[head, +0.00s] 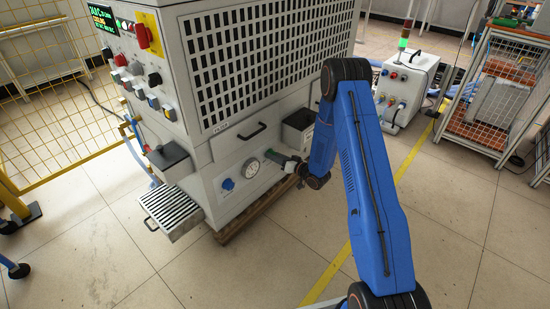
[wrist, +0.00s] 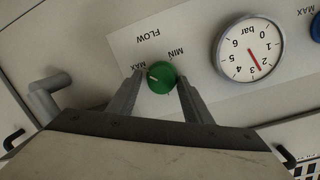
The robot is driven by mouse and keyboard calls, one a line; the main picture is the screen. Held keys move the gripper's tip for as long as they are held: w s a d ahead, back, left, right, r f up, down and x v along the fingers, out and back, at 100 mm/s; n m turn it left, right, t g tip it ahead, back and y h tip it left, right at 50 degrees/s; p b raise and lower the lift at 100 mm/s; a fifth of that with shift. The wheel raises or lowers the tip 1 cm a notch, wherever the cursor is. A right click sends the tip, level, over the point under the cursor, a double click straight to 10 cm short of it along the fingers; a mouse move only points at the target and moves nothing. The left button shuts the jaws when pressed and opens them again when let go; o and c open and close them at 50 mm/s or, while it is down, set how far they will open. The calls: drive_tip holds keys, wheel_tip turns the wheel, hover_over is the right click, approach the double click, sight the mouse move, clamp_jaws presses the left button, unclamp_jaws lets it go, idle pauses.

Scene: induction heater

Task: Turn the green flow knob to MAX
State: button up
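The green flow knob (wrist: 161,77) is on a pale panel in the wrist view, under the word FLOW, which appears upside down. Its white pointer mark faces left, toward the MAX label (wrist: 142,78); the MIN label (wrist: 177,54) is above right. My gripper (wrist: 162,75) is open, with one finger on each side of the knob. Small gaps seem to show between knob and fingers; contact is not clear. In the head view my gripper (head: 277,157) is at the heater's lower front panel and mostly hides the knob.
A pressure gauge (wrist: 248,49) sits right of the knob, its red needle between 2 and 3. A blue knob (wrist: 316,27) is at the right edge. A grey bent pipe or handle (wrist: 47,95) is at left.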

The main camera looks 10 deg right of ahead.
drive_tip(key=shift+a, duration=0.1)
drive_tip(key=v, duration=1.7)
drive_tip(key=shift+r, duration=0.1)
drive_tip(key=w+d+r+n+g+h, duration=0.1)
drive_tip(key=d+r+h, duration=0.15)
drive_tip(key=r, duration=0.35)
drive_tip(key=w+d+r+g+h, duration=0.1)
drive_tip(key=r+h, duration=0.2)
drive_tip(key=r, duration=0.3)
drive_tip(key=s+d+r+g+h, duration=0.1)
drive_tip(key=s+r+h, duration=0.1)
drive_tip(key=s+r, duration=0.35)
drive_tip(key=s+d+r+g+h, duration=0.1)
drive_tip(key=s+r+h, duration=0.15)
drive_tip(key=r, duration=0.55)
drive_tip(key=s+a+r+g, duration=0.1)
drive_tip(key=s+a+r, duration=0.1)
drive_tip(key=s, duration=1)
drive_tip(key=s+a+r+m+g, duration=0.1)
drive_tip(key=s+a+r+g, duration=0.1)
drive_tip(key=s, duration=1)
drive_tip(key=s+a+r+m+g, duration=0.1)
drive_tip(key=s+r, duration=0.4)
drive_tip(key=s, duration=0.8)
drive_tip(key=shift+a+r+g+y, duration=0.15)
drive_tip(key=shift+a+g+y, duration=0.1)
drive_tip(key=shift+a, duration=0.45)
drive_tip(key=shift+a+r+g+y, duration=0.15)
drive_tip(key=shift+a+g, duration=0.1)
drive_tip(key=shift+a, duration=0.45)
